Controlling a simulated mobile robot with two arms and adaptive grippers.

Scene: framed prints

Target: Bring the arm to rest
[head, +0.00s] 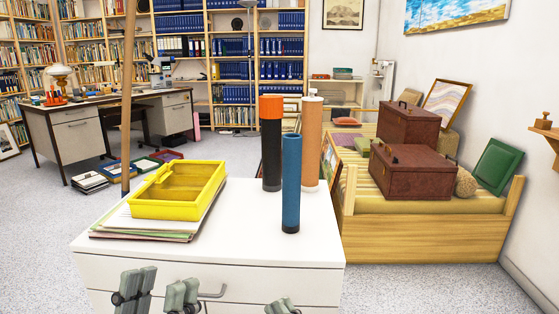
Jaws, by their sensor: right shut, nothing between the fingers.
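My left gripper (163,283) shows at the bottom of the head view, in front of the white cabinet's drawer front. Its two grey fingers stand apart with nothing visible between them. My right gripper (282,305) is further right at the bottom edge. Only its fingertips show, close together and empty. The rest of both arms is out of view. Both grippers appear lower in the picture than the cabinet top (245,225).
On the cabinet, a yellow tray (180,190) rests on stacked papers (150,229). Blue (291,185), black orange-capped (271,150) and tan (311,145) tubes stand upright on the right. A wooden pole (128,95) rises behind the tray. A wooden bench (430,230) holds brown boxes.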

